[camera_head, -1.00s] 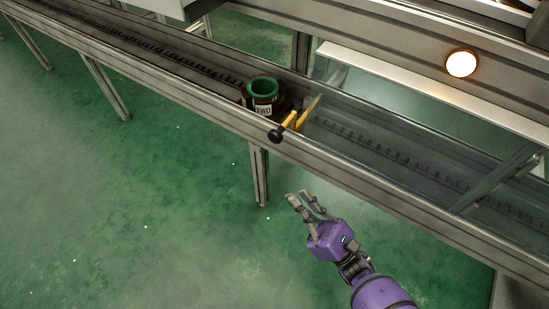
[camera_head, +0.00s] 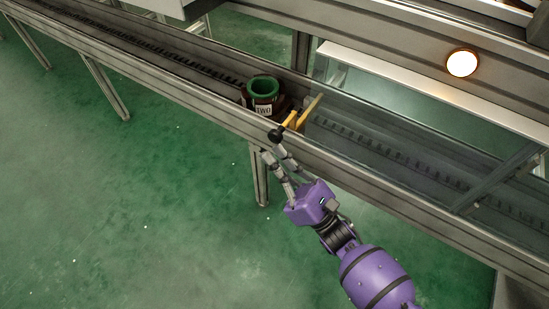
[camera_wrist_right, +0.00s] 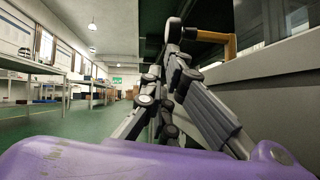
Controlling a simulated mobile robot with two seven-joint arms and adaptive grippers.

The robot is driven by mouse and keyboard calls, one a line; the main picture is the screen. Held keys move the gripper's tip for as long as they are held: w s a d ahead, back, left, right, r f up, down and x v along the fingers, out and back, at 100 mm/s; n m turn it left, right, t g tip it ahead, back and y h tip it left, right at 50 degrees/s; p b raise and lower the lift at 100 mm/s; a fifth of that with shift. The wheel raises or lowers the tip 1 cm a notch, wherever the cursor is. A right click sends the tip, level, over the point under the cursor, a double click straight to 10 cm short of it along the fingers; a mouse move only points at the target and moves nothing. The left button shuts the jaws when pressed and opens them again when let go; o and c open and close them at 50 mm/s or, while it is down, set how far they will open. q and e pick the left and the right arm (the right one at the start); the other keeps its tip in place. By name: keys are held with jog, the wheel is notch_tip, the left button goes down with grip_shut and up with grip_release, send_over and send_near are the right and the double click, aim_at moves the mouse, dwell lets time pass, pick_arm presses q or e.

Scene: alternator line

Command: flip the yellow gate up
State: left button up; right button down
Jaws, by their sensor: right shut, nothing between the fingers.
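The yellow gate (camera_head: 308,113) lies across the conveyor channel, just right of a dark cylindrical part with a green top (camera_head: 262,88) and a white label. Its black knob (camera_head: 275,136) sticks out over the near rail. My right gripper (camera_head: 271,148) is shut and empty, its fingertips just below the knob in the head view. Whether they touch it is unclear. In the right wrist view the yellow gate arm (camera_wrist_right: 218,46) shows at the upper right, its dark knob end beside the fingertips (camera_wrist_right: 174,50). My left gripper is not in view.
The conveyor's near metal rail (camera_head: 180,97) runs diagonally just beyond my right gripper. A clear panel and a crossing metal strut (camera_head: 497,180) stand at the right. A round lamp (camera_head: 461,63) glows on the upper beam. The green floor in front is clear.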

notch_tip(320, 180, up, 7)
jog(key=p, duration=0.4)
jog(key=shift+f, duration=0.1)
notch_tip(320, 180, up, 4)
jog(key=p, duration=0.3)
jog(key=b, duration=0.3)
send_near(274, 141)
jog(key=s+r, duration=0.1)
jog(key=s, duration=0.1)
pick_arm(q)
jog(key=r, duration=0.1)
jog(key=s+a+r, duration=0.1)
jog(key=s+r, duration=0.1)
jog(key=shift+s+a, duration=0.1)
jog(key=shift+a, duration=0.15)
pick_arm(e)
jog(key=shift+w+d, duration=0.15)
jog(key=shift+d, duration=0.15)
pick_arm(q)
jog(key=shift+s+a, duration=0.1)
